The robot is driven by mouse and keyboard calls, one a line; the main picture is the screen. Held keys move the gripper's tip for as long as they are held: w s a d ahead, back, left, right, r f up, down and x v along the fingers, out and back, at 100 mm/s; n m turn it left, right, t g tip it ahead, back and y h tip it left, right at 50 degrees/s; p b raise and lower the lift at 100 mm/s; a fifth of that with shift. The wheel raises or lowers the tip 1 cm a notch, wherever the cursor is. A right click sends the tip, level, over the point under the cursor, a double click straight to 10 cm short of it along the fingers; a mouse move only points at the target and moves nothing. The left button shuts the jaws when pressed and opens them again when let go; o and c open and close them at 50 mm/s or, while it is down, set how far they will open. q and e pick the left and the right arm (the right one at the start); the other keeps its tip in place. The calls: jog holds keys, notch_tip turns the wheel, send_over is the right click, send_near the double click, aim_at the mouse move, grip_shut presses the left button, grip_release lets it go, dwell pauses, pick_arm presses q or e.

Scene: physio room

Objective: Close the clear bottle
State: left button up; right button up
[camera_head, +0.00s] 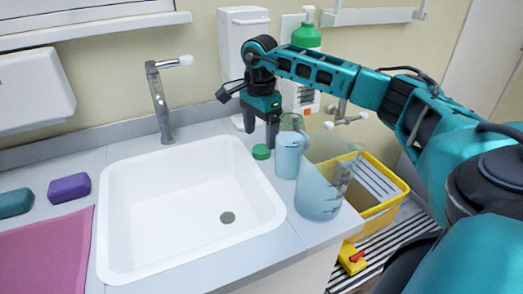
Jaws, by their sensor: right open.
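A clear bottle (287,160) with pale blue contents stands upright on the counter, right of the sink. A green cap (261,152) lies on the counter just left of it, apart from the bottle. My right gripper (260,136) points down with its fingers apart and empty. In the picture it is just above the green cap; I cannot tell whether it touches it. My left gripper is not in view.
A larger clear jug (318,195) stands at the counter's right edge, in front of the bottle. The white sink (120,215) and tap (160,105) are to the left. A yellow bucket (385,205) stands lower right. Two soap-like blocks (69,188) (15,203) and a pink cloth (45,258) lie far left.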

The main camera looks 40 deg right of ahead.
aim_at(261, 149)
jog(key=shift+s+a+f, duration=0.1)
jog(key=shift+s+f, duration=0.1)
jog(key=shift+f, duration=1.75)
jog(key=c, duration=1.1)
